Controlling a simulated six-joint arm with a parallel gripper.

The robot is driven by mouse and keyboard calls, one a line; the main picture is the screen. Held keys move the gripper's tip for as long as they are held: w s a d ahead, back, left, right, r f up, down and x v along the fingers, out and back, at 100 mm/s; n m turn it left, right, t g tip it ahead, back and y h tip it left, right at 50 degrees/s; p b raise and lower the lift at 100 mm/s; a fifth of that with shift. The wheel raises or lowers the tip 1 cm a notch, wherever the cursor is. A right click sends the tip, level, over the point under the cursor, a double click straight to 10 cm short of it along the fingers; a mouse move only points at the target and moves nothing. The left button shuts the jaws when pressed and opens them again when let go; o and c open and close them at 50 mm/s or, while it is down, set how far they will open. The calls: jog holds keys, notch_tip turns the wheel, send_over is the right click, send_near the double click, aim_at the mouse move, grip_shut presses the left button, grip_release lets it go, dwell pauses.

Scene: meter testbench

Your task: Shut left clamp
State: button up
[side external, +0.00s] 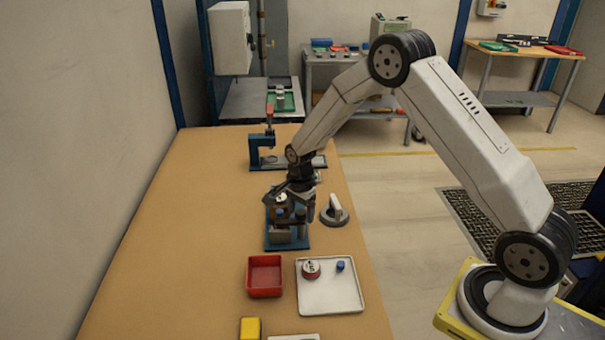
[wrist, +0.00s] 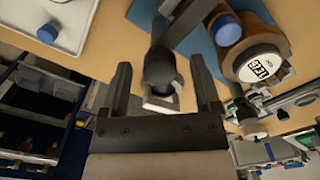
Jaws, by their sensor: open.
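The blue-based meter fixture (side external: 288,240) stands on the tan table, with a brown meter body on it. In the wrist view the meter's white display face (wrist: 260,66) and a blue cap (wrist: 228,30) show to the right of my fingers. My gripper (wrist: 163,90) is open. A dark, rounded part with a pale end, which looks like the left clamp (wrist: 160,68), shows between its fingers. I cannot tell whether they touch it. In the side view my gripper (side external: 288,197) is low over the fixture and hides much of it, so the clamp's position is unclear there.
A grey lever device (side external: 334,211) stands right of the fixture. A red bin (side external: 264,276) and a white tray (side external: 330,300) with small parts are in front. A blue press (side external: 258,150) stands behind. The table's left side is clear.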

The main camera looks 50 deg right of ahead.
aim_at(301, 213)
jog(key=shift+r, duration=3.85)
jog(key=shift+s+a+r, duration=0.1)
jog(key=shift+s+r, duration=0.05)
jog(key=shift+s, duration=0.05)
jog(key=s+a+r+n+t, duration=0.1)
jog(key=s+a+r+n, duration=0.1)
jog(key=s+n, duration=0.7)
jog(key=s+a+r+n+t, duration=0.1)
jog(key=s+a+n, duration=0.3)
jog(key=s+n, duration=0.5)
jog(key=shift+s+a+r+t, duration=0.25)
jog(key=shift+s+r+t, duration=0.05)
jog(key=shift+s+r, duration=0.4)
jog(key=shift+w, duration=0.15)
